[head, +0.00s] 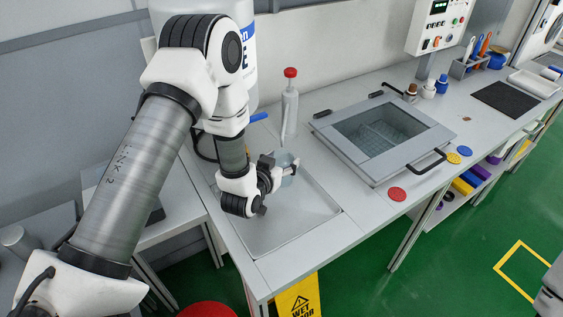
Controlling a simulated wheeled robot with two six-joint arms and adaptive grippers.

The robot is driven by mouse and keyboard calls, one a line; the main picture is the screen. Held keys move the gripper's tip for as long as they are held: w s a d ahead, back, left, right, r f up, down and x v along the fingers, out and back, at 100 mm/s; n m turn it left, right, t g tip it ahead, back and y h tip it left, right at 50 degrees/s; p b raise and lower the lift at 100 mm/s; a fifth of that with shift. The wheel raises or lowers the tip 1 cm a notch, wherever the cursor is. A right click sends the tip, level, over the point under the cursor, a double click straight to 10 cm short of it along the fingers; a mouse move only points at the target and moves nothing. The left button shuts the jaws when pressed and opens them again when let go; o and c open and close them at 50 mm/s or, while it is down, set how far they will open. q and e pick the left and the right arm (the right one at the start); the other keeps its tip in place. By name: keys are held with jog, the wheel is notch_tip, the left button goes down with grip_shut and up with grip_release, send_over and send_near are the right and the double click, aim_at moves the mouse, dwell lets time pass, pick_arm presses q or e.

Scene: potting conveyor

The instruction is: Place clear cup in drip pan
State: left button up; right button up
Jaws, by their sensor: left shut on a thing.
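The clear cup (287,161) is a small see-through, faintly bluish vessel. My left gripper (279,171) is shut on it, with the fingers and wrist covering part of it. The drip pan (302,216) is a shallow grey metal tray with a low rim, set on the counter below my left arm. The cup appears over the back part of the pan. I cannot tell whether its base touches the pan floor. My right gripper is out of the picture.
A clear bottle with a red cap (290,100) stands behind the pan. A lidded basin with a window (378,138) stands to the right. Red (397,194), blue (453,158) and yellow (465,151) discs lie near the counter's front edge. The pan's front is bare.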

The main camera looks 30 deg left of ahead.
pick_arm(q)
jog(key=shift+d+f, duration=0.1)
jog(key=shift+d, duration=0.05)
jog(key=o, duration=1.1)
jog(key=shift+o, duration=0.2)
